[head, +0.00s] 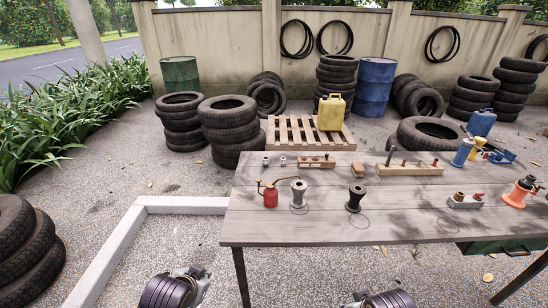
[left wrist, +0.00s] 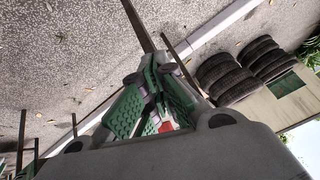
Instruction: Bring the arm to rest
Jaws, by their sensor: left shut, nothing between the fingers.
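My left gripper (left wrist: 160,84) shows in the left wrist view with its green-padded fingers together and nothing held between them. It is over the gravel, clear of the tabletop. In the head view, part of my left arm shows at the bottom, left of the table's front edge. A small part of my right arm shows at the bottom edge, in front of the table; its gripper is out of view. The wooden table (head: 310,228) stands ahead, with a red oil can (head: 270,197) and two dark spools (head: 299,195) (head: 355,199) near its left part.
Wooden blocks (head: 409,170), a blue bottle (head: 463,152) and an orange-based tool (head: 520,192) are on the table. A concrete kerb (head: 180,205) runs left of it. Tyre stacks (head: 230,128), a pallet (head: 285,132) and drums (head: 375,88) stand behind. Gravel between kerb and table is open.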

